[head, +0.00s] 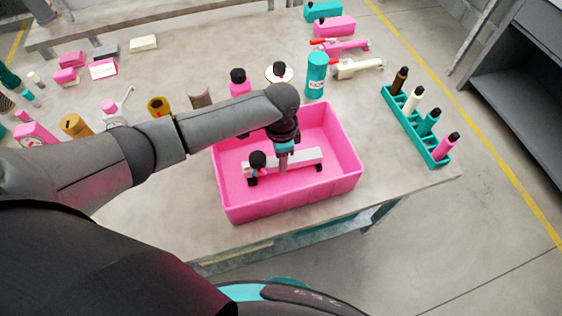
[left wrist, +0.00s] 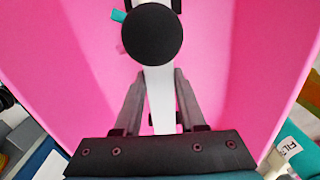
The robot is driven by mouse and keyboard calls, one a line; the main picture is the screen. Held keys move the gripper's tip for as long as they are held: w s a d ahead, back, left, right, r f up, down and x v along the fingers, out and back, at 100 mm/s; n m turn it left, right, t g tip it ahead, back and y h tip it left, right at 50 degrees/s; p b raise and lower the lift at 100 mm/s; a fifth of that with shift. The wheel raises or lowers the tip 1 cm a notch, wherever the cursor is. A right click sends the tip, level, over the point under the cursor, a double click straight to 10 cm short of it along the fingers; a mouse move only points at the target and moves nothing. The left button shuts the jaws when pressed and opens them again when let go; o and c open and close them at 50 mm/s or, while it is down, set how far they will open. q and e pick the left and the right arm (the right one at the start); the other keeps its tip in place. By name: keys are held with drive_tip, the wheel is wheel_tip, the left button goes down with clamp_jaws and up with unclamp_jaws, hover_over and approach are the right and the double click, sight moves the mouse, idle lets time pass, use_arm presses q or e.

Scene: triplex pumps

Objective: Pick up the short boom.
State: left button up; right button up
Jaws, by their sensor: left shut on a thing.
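The short boom (head: 307,157) is a white bar with black end parts and a round black knob. It lies inside the pink crate (head: 342,187). My left gripper (head: 283,166) reaches down into the crate and is shut on the middle of the bar. In the left wrist view the white bar (left wrist: 159,90) runs between the two fingers of the left gripper (left wrist: 159,82), and the black knob covers part of it. I cannot tell whether the bar touches the crate floor. My right gripper is not in view.
A teal rack (head: 437,160) with several bottles stands right of the crate. A teal canister (head: 316,76) and a pink bottle (head: 239,84) stand behind it. More containers stand left, beyond my arm. The tabletop between crate and rack is clear.

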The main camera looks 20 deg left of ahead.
use_arm(q)
clamp_jaws()
drive_tip(key=shift+r, duration=0.1)
idle(0.3)
